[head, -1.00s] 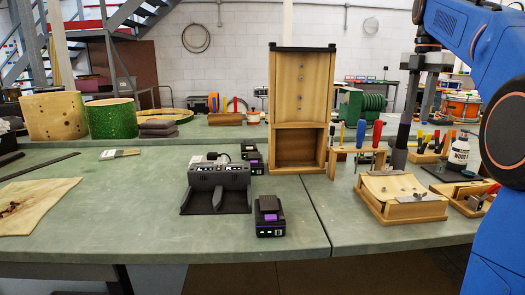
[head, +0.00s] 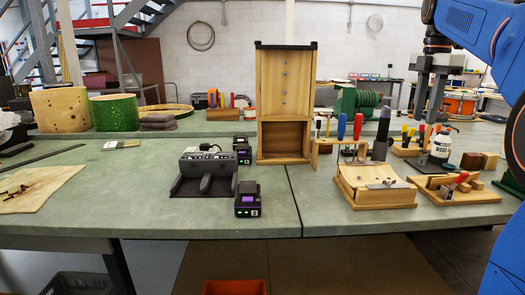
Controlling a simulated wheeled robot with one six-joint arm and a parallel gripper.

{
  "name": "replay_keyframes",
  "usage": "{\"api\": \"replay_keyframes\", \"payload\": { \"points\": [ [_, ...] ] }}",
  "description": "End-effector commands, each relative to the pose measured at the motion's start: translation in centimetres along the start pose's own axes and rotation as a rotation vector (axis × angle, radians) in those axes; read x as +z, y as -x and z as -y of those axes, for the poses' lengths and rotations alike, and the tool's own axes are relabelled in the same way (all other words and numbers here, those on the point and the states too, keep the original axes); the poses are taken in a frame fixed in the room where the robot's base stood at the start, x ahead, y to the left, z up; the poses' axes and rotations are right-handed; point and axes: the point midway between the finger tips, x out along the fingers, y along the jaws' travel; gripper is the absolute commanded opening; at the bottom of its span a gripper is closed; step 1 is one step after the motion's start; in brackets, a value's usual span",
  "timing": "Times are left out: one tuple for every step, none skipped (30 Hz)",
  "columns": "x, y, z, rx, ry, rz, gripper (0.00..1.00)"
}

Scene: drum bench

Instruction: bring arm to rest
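My arm, blue with black joints, comes in from the top right of the head view. My gripper (head: 423,112) hangs from its end, pointing down, in front of the right part of the bench. Its two grey fingers stand apart with a gap between them, and I see nothing held. The fingertips appear close to the white glue bottle (head: 441,146) and the dark tapered cylinder (head: 381,135) in the picture; I cannot tell the depth between them.
The green bench (head: 120,190) carries a tall wooden cabinet (head: 285,85), a black charger (head: 205,172), a battery (head: 248,200), a wooden cradle (head: 375,190) and a clamp board (head: 455,190). Drum shells (head: 60,110) stand at the back left. An orange bin (head: 234,287) is below the front edge.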

Motion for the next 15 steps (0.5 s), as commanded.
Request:
{"api": "replay_keyframes", "payload": {
  "points": [
    [-0.4, -0.1, 0.3, 0.005, -0.018, 0.002, 0.29],
    [-0.6, -0.3, 0.5, 0.007, -0.03, 0.003, 0.29],
    [-0.9, -0.5, 0.7, 0.01, -0.05, 0.004, 0.29],
    [-1.1, -0.6, 0.9, 0.014, -0.064, 0.006, 0.29],
    [-1.3, -0.7, 1.1, 0.018, -0.081, 0.007, 0.29],
    [-1.6, -1.0, 1.3, 0.022, -0.103, 0.008, 0.29],
    [-1.9, -1.2, 1.6, 0.026, -0.121, 0.009, 0.29],
    [-2.2, -1.4, 1.8, 0.031, -0.14, 0.011, 0.29],
    [-2.6, -1.7, 2.2, 0.036, -0.167, 0.012, 0.29],
    [-2.9, -1.9, 2.4, 0.042, -0.19, 0.013, 0.29],
    [-3.3, -2.2, 2.8, 0.048, -0.216, 0.014, 0.29],
    [-3.9, -2.7, 3.3, 0.056, -0.252, 0.015, 0.29],
    [-4.3, -3.1, 3.7, 0.064, -0.283, 0.016, 0.29],
    [-4.8, -3.5, 4.2, 0.071, -0.317, 0.016, 0.29],
    [-5.5, -4.2, 4.9, 0.082, -0.363, 0.016, 0.29]
  ]
}}
